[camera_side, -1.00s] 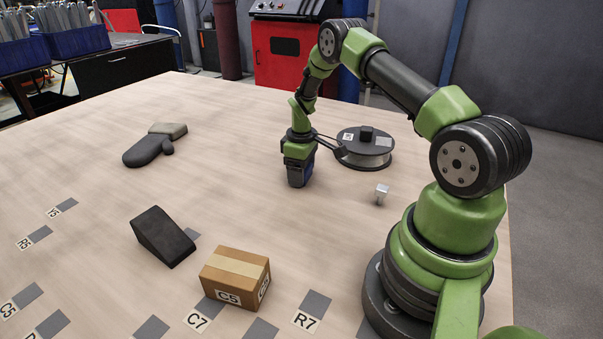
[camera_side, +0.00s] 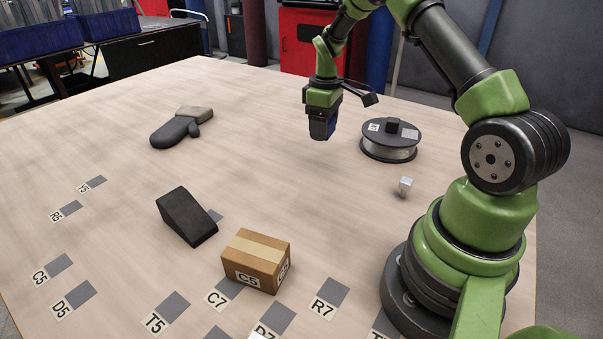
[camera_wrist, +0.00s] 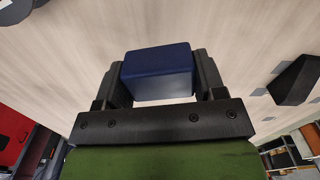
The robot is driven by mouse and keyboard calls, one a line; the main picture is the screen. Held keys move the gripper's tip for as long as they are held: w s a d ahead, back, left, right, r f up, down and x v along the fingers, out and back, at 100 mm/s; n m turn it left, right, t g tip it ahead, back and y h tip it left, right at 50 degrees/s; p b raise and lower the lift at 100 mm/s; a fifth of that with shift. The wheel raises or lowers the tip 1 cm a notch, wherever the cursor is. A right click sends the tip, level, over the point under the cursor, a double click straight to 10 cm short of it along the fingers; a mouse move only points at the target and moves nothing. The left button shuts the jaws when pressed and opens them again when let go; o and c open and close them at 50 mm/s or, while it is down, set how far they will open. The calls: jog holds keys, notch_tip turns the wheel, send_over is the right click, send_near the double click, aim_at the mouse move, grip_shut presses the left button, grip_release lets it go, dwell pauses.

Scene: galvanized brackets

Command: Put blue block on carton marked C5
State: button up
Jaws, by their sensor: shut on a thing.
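The blue block (camera_wrist: 158,72) is between the two fingers of my gripper (camera_wrist: 160,80) in the wrist view, and the fingers are shut on it. In the side view my gripper (camera_side: 322,122) holds it above the table, left of the black spool; most of the block is hidden there by the dark fingers. The carton marked C5 (camera_side: 256,262) is a brown box with a pale tape strip on top. It stands at the front middle of the table, well apart from my gripper, and its top is bare.
A black wedge (camera_side: 187,217) lies just behind and left of the carton. A spool (camera_side: 391,140) and a small metal bracket (camera_side: 405,187) lie to the right. A dark mitt (camera_side: 180,128) lies at the left. Labelled grey patches (camera_side: 172,305) line the front. The table's middle is clear.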

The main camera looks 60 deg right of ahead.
jog(key=w+a+r+n, duration=0.1)
jog(key=a+r+n, duration=0.15)
jog(key=a, duration=0.45)
jog(key=w+a+r+n, duration=0.1)
jog(key=a+n, duration=0.3)
jog(key=a, duration=0.4)
notch_tip(320, 180, up, 2)
jog(key=r+n, duration=0.1)
jog(key=n, duration=0.9)
send_over(255, 249)
jog(key=shift+m, duration=0.25)
notch_tip(255, 249, down, 10)
jog(key=shift+r, duration=0.1)
jog(key=o, duration=1)
jog(key=shift+f, duration=0.2)
